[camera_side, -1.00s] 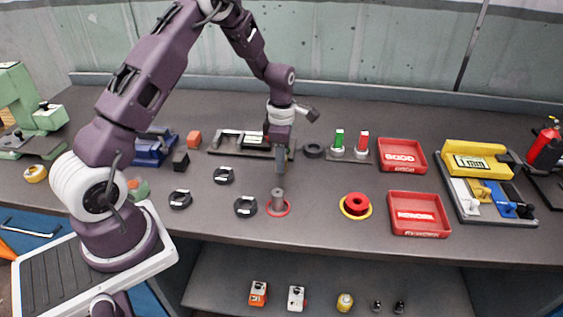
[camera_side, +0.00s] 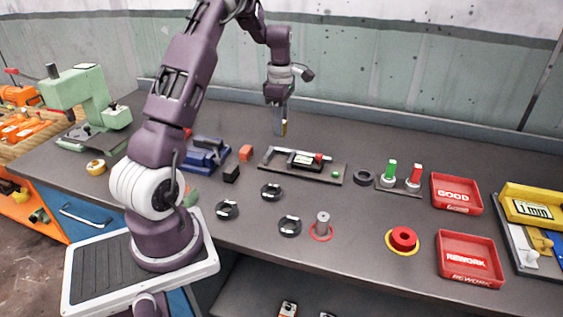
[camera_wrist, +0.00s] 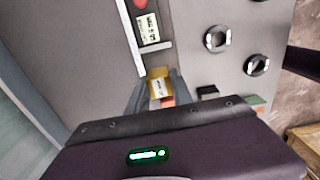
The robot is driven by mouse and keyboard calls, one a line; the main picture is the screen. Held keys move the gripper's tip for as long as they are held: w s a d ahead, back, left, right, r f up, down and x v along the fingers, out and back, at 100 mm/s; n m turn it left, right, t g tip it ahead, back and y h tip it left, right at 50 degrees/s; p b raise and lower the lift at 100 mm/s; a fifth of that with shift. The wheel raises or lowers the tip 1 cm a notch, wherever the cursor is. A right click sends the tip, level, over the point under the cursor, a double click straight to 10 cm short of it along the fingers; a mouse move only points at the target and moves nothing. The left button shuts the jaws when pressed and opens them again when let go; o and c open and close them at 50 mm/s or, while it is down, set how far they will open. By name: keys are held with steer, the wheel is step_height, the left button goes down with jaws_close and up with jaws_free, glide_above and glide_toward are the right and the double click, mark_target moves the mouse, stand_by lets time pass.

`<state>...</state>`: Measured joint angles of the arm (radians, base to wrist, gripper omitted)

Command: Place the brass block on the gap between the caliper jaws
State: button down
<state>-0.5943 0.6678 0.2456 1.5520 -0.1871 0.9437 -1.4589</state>
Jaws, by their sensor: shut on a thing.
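My gripper (camera_side: 281,132) is shut on a small yellow brass block (camera_wrist: 159,86) with a pale label. In the side view, a sliver of the block (camera_side: 285,127) shows at the fingertips, above the bench behind the caliper's left part. The jaw gap is too small to make out.
A blue vise (camera_side: 206,153), an orange block (camera_side: 246,152) and a black block (camera_side: 231,173) stand left of the caliper. Black rings (camera_side: 271,191) lie in front. Green and red gauges (camera_side: 391,172) and red trays (camera_side: 456,193) are at right. The bench behind the caliper is clear.

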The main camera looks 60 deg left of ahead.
mark_target(280, 162)
steer(key=f, duration=1)
steer(key=shift+s+a, duration=0.1)
steer(key=shift+a, duration=0.1)
steer(key=c, duration=1.4)
jaws_free()
